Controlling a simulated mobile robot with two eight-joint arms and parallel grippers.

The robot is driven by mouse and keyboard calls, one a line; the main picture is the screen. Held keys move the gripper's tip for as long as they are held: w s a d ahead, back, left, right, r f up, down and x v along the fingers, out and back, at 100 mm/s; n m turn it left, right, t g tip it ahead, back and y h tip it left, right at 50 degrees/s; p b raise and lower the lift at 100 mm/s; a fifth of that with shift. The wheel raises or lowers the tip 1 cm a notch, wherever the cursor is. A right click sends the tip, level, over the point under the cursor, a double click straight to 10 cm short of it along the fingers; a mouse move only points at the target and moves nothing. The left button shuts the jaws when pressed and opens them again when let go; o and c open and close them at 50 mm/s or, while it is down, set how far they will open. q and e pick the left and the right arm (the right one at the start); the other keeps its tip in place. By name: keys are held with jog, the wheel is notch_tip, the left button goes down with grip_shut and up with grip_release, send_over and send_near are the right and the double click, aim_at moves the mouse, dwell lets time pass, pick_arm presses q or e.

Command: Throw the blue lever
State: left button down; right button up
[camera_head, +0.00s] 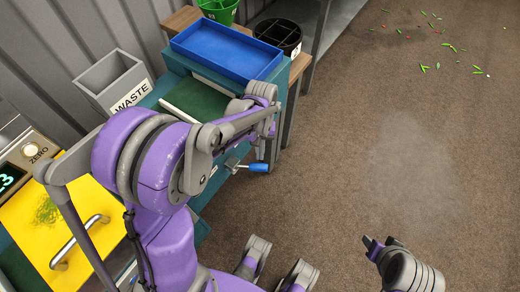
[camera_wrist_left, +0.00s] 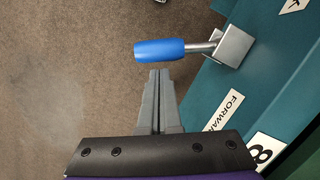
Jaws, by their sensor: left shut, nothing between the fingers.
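The blue lever handle (camera_head: 259,167) sticks out from the front of the teal machine on a metal rod. In the left wrist view the handle (camera_wrist_left: 159,50) lies across the picture, its rod running right into a grey metal block (camera_wrist_left: 232,46). My left gripper (camera_wrist_left: 160,75) is shut and empty, its fingertips just below the handle in that view. Whether they touch it I cannot tell. In the head view my left arm's end (camera_head: 270,128) is above the lever, its fingertips not clear. My right gripper (camera_head: 380,244) is at the lower right, its fingers apart, away from the lever.
The teal machine carries a blue tray (camera_head: 272,72) and a FORWARD label (camera_wrist_left: 223,111). A grey waste bin (camera_head: 105,70), a yellow scale plate (camera_head: 28,222), a black bin (camera_head: 291,29) and a green bucket (camera_head: 222,10) stand around. The brown floor at right is mostly clear.

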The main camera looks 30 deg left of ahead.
aim_at(261, 170)
pick_arm(q)
jog(key=shift+s+d+m, duration=0.35)
jog(key=shift+d+m, duration=0.05)
jog(key=shift+m, duration=0.3)
jog(key=shift+s+d+m+y, duration=0.3)
jog(key=shift+s+d+m, duration=0.1)
jog(key=shift+m, duration=0.2)
jog(key=s+m, duration=0.1)
jog(key=s+d+m, duration=0.1)
jog(key=m, duration=0.1)
jog(key=shift+s+d+y, duration=0.1)
jog(key=shift+s+y, duration=0.15)
jog(key=shift+y, duration=0.15)
jog(key=shift+s+m+y, duration=0.5)
jog(key=shift+s+m, duration=1.8)
jog(key=shift+m, duration=0.4)
jog(key=shift+d, duration=0.1)
